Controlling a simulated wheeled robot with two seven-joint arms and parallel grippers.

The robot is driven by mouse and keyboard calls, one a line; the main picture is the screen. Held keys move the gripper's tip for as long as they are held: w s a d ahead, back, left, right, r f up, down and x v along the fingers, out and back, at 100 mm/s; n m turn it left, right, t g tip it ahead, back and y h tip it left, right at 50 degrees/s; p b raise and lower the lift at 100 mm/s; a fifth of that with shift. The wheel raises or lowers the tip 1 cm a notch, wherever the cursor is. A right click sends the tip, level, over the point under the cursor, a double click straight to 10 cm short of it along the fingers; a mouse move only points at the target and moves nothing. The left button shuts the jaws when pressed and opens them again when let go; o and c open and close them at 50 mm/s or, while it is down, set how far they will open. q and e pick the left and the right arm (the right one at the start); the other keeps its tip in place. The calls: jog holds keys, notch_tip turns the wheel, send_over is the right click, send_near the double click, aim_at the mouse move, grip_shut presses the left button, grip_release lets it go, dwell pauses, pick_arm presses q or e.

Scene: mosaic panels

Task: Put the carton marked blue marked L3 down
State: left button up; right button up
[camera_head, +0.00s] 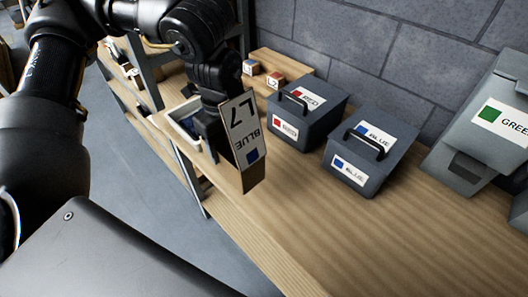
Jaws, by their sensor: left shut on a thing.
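My left gripper (210,128) is shut on a cardboard carton (241,125) with a white label and a small blue square. The label reads BLUE, and its code looks like L7 rather than L3. The carton is tilted and hangs in front of the wooden bench (330,225), near its front edge; whether it touches the bench cannot be told. The fingers are partly hidden behind the carton. My right gripper is not in view.
Dark lidded boxes marked RED (307,112) and BLUE (371,148) stand right of the carton. A grey GREEN box (483,125) is farther right. Small cartons (262,75) sit on a raised wooden shelf behind. A white tray (180,112) is partly hidden. The bench's front right is clear.

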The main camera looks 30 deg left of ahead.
pick_arm(q)
jog(key=w+f+p, duration=0.1)
jog(key=w+f, duration=0.4)
jog(key=w+f+p, duration=0.1)
jog(key=w+f, duration=0.5)
jog(key=shift+d+f+p, duration=0.1)
jog(key=shift+f+p, duration=0.15)
jog(key=shift+p, duration=0.15)
jog(key=shift+f, duration=0.1)
jog(key=shift+f, duration=0.2)
jog(key=o, duration=1.6)
